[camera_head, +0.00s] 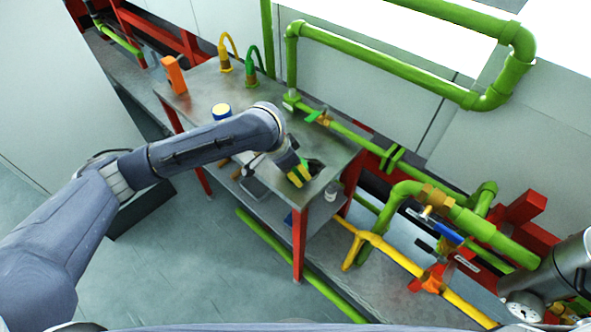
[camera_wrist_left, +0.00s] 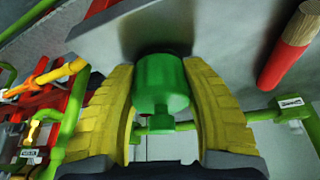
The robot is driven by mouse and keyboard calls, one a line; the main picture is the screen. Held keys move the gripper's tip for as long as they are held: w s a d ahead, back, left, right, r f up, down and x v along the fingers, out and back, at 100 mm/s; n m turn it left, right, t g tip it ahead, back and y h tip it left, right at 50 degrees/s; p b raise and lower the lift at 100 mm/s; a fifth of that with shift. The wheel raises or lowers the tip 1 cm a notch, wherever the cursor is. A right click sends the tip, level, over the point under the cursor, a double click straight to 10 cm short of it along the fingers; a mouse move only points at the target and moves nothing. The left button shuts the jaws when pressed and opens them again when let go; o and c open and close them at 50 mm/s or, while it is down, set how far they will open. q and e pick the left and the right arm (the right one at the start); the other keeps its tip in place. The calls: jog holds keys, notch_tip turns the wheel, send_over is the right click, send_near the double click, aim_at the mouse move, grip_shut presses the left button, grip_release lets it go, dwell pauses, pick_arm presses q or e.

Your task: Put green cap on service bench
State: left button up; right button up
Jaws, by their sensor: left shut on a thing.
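The green cap (camera_wrist_left: 161,84) sits between the yellow fingers of my left gripper (camera_wrist_left: 163,110) in the left wrist view. The fingers are shut on its sides, and its narrower stub points toward the camera. In the head view my left gripper (camera_head: 299,175) is over the near right end of the grey service bench (camera_head: 325,150), and the cap is mostly hidden by the fingers. The bench's grey surface (camera_wrist_left: 215,30) lies close beyond the cap in the wrist view, with a dark shadow by it. I cannot tell whether the cap touches it. My right gripper is out of view.
A red-and-tan handle (camera_wrist_left: 288,48) is beside the gripper in the wrist view.

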pick_arm(q)
jog(key=shift+f, duration=0.15)
jog(key=o, duration=1.2)
jog(key=shift+c, duration=0.2)
jog(key=v, duration=1.2)
jog(key=shift+r, duration=0.2)
